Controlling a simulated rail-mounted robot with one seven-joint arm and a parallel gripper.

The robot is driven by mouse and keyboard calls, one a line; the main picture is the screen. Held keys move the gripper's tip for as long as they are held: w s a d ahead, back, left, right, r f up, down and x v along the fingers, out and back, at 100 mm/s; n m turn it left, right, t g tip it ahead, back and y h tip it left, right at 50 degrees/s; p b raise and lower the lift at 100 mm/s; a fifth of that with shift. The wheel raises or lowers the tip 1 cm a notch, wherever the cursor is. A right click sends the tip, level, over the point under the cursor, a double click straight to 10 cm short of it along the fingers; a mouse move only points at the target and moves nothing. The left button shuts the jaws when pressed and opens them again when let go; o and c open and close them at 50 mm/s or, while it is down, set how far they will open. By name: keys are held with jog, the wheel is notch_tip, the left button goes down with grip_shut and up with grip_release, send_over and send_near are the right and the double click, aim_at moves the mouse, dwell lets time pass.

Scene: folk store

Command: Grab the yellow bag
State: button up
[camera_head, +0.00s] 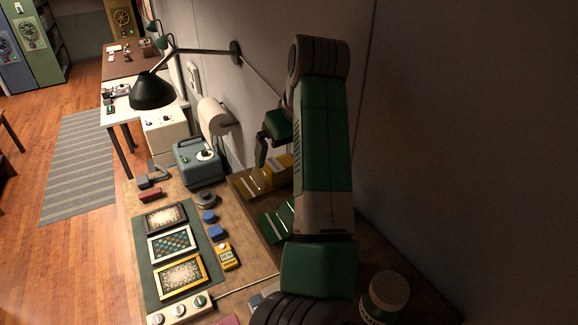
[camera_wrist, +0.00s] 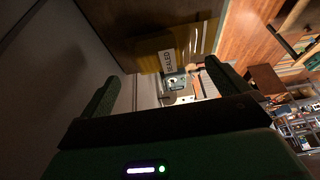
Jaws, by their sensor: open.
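The yellow bag (camera_head: 277,177) lies on the raised shelf along the wall, partly hidden by my arm. In the wrist view the yellow bag (camera_wrist: 150,54) has a white label reading "SEALED" and is beyond the fingertips, toward the top. My gripper (camera_head: 267,143) is above and beside the bag near the wall, apart from it. In the wrist view my gripper (camera_wrist: 160,88) has its two dark green fingers wide apart with nothing between them.
A green bag (camera_head: 279,222) lies on the shelf in front of the yellow one. A blue-grey box device (camera_head: 197,164) and a paper roll (camera_head: 214,116) stand close by. A black lamp (camera_head: 153,91) reaches out from the wall. Framed panels (camera_head: 180,276) lie on the lower table.

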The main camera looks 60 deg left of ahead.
aim_at(281, 165)
jog(key=p+x, duration=0.2)
jog(key=x, duration=0.5)
jog(key=shift+a+f+p, duration=0.1)
jog(key=shift+a+p, duration=0.15)
jog(key=shift+p, duration=0.05)
jog(key=c, duration=0.7)
jog(key=shift+o, duration=0.2)
notch_tip(281, 165, up, 10)
jog(key=shift+r+b, duration=0.1)
jog(key=shift+b, duration=1.1)
